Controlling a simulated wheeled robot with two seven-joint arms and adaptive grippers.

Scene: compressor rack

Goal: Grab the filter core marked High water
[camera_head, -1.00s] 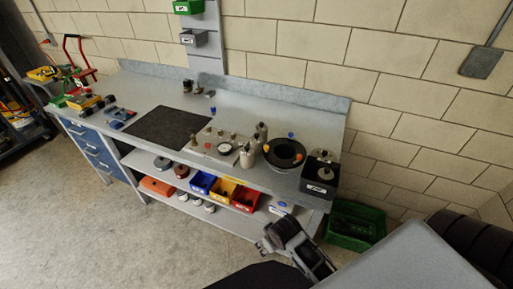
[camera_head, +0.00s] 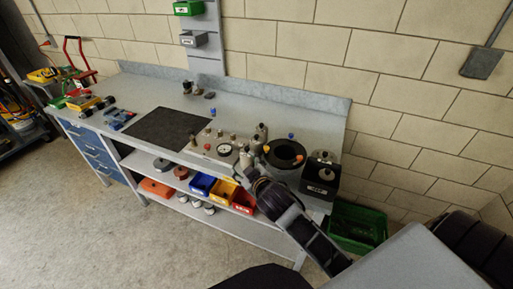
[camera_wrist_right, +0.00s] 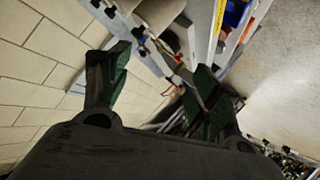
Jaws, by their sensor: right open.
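Two pale grey canisters stand on the workbench (camera_head: 230,105), left of a black round tray. The rear canister (camera_head: 262,131) is partly visible; the front one (camera_head: 256,147) is largely covered by my right gripper. I cannot read a "High water" mark on anything, so I cannot tell which object is the filter core. My right gripper (camera_head: 247,166) is at the bench's front edge, near the canisters. In the right wrist view its fingers (camera_wrist_right: 162,72) are spread apart with nothing between them. A blurred pale rounded object (camera_wrist_right: 160,12) shows at the top there. My left gripper is out of view.
The black round tray (camera_head: 271,157) and a black labelled box (camera_head: 308,187) stand at the bench's right end. A gauge panel (camera_head: 203,148) and dark mat (camera_head: 165,125) lie left. Blue, yellow and red bins (camera_head: 243,201) sit on the shelf below. A green crate (camera_head: 345,238) stands on the floor.

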